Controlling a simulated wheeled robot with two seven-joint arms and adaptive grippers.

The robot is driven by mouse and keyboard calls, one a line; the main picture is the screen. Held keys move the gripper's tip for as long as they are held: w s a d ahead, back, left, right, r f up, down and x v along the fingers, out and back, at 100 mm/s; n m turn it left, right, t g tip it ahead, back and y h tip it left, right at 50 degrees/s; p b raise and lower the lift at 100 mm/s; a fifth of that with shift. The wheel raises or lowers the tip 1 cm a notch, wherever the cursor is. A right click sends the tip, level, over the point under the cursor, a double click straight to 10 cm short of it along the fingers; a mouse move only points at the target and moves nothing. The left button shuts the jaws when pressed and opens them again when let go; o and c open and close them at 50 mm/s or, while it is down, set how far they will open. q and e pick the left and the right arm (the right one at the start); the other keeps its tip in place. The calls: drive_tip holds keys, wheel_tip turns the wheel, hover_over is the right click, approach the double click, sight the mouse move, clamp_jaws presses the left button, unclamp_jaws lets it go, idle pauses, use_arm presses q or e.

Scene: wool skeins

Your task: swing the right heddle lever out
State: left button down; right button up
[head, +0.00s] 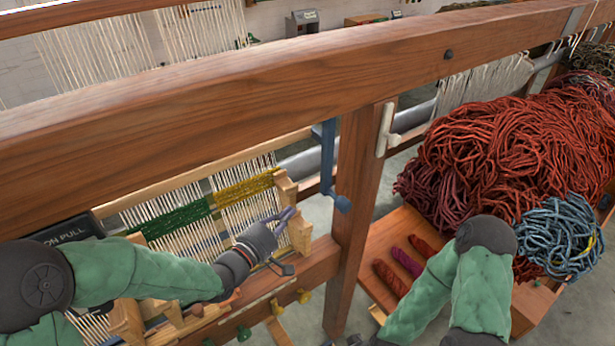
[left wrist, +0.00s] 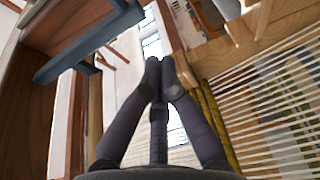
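A blue lever (head: 327,150) hangs at the left side of the wooden upright, with a blue knob (head: 342,204) at its lower end. It also shows as a blue-grey bar at the upper left of the left wrist view (left wrist: 75,60). I cannot tell for certain which lever is the right heddle lever. My left gripper (head: 287,213) is in front of the small loom's right end, left of and slightly below the blue knob, apart from it. In the left wrist view its dark fingers (left wrist: 161,70) meet at the tips with nothing between them. My right gripper is below the frame.
A pale lever (head: 386,130) is on the upright's (head: 358,200) right side. A thick beam (head: 250,75) crosses above. The small loom (head: 215,212) carries green and yellow weaving. Red wool (head: 515,145) and a wooden tray (head: 375,250) with several skeins are at right.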

use_arm(q)
drive_tip(key=shift+w+d+r+h, duration=0.1)
drive_tip(key=shift+r+h, duration=0.2)
drive_tip(key=shift+r, duration=0.4)
drive_tip(key=x, duration=1)
drive_tip(key=shift+b, duration=0.45)
drive_tip(key=s+d+r+n+g+p, duration=0.2)
drive_tip(key=s+d+r+n+p, duration=0.2)
drive_tip(key=s, duration=0.9)
drive_tip(key=d+n+p, duration=0.3)
drive_tip(key=d, duration=0.2)
drive_tip(key=shift+d+r+g, duration=0.2)
drive_tip(key=shift+d+g, duration=0.1)
drive_tip(key=shift+g, duration=0.1)
